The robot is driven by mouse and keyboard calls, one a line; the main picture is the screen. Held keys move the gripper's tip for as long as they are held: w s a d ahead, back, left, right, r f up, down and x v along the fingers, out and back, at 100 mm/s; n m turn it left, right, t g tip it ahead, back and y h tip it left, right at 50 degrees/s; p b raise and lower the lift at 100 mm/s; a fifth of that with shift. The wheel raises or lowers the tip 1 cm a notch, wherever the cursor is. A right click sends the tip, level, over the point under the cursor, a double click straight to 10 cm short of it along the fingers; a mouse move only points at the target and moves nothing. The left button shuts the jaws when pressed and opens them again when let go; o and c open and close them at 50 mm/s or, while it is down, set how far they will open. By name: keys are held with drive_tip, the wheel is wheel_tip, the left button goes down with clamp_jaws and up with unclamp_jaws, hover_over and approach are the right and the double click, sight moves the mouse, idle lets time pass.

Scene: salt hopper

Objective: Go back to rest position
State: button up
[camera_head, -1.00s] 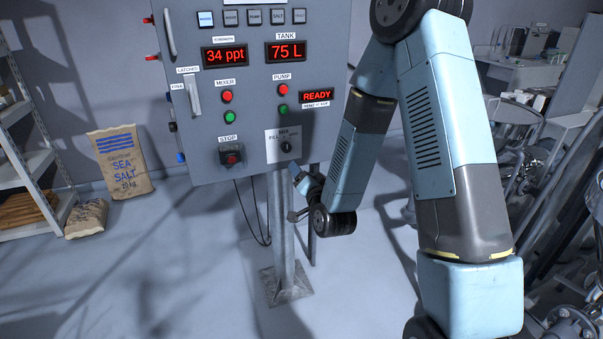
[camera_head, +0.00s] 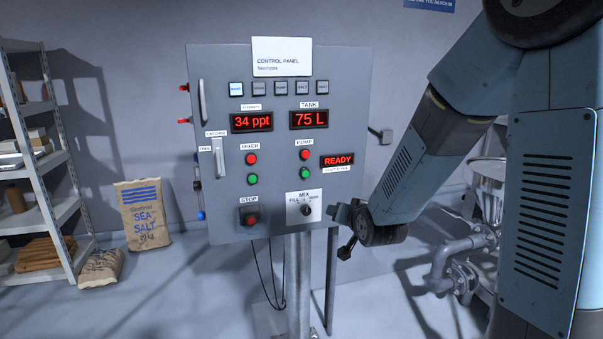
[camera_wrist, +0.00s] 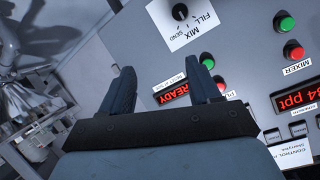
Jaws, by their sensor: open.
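My gripper (camera_head: 343,232) is at the lower right of the control panel (camera_head: 215,80), near the MIX selector knob (camera_head: 306,210). In the wrist view my gripper (camera_wrist: 160,88) shows two dark fingers apart with nothing between them. I cannot tell the exact gap to the panel. My arm (camera_head: 430,150) comes in from the right side of the head view.
The panel's post (camera_head: 298,285) stands below. Pipes and a metal vessel (camera_head: 487,180) are at the right. The floor between is mostly clear.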

drive_tip(key=s+d+r+g+h, duration=0.1)
drive_tip(key=s+d+r, duration=0.3)
drive_tip(key=s, duration=0.5)
drive_tip(key=s+d+r+n+g+h, duration=0.1)
drive_tip(key=s+d+r+g, duration=0.3)
drive_tip(key=s, duration=0.6)
drive_tip(key=s+d+r+n+g+h, duration=0.1)
drive_tip(key=s+d+r, duration=0.3)
drive_tip(key=s, duration=0.6)
drive_tip(key=shift+s+r+g, duration=0.25)
drive_tip(key=shift+r+g, duration=0.35)
drive_tip(key=shift+g, duration=0.1)
